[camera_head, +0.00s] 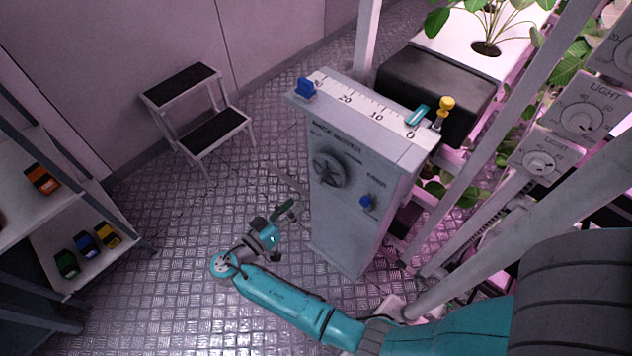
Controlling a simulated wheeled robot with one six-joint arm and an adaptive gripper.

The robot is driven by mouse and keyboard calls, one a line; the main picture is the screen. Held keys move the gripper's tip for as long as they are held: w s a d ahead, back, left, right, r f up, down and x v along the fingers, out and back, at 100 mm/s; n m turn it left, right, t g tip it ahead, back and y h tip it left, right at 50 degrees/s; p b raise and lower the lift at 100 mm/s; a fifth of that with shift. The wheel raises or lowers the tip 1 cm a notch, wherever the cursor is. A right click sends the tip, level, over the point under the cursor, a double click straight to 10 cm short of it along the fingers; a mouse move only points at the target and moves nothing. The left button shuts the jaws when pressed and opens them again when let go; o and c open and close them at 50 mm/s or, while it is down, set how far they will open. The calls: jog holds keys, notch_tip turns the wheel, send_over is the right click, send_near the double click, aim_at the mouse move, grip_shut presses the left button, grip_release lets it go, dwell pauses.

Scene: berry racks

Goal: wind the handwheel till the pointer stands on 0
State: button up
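The handwheel (329,170) is a dark spoked wheel on the front face of a grey cabinet (345,225). A scale (361,103) marked 30, 20, 10, 0 from left to right runs along the cabinet's top. A blue block (305,88) sits at the 30 end. A teal piece (418,115) lies near the 0 end, beside a yellow knob (444,106). I cannot tell for sure which of these is the pointer. My gripper (290,211) is left of and below the handwheel, apart from it. Its fingers are too small to tell open from shut.
A small blue knob (367,201) is on the cabinet face, right of and below the handwheel. A two-step stool (198,110) stands back left. A shelf (98,262) with small coloured boxes is at left. Plant racks and posts crowd the right. The metal floor between is clear.

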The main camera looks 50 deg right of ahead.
aim_at(319, 180)
jog(key=d+n, duration=0.4)
jog(key=n, duration=0.5)
jog(key=d+n, duration=0.3)
jog(key=n, duration=0.7)
jog(key=d+n, duration=0.4)
jog(key=n, duration=0.6)
jog(key=shift+w+d+r, duration=0.15)
jog(key=shift+d+r, duration=0.2)
jog(key=shift+r, duration=0.05)
grip_shut()
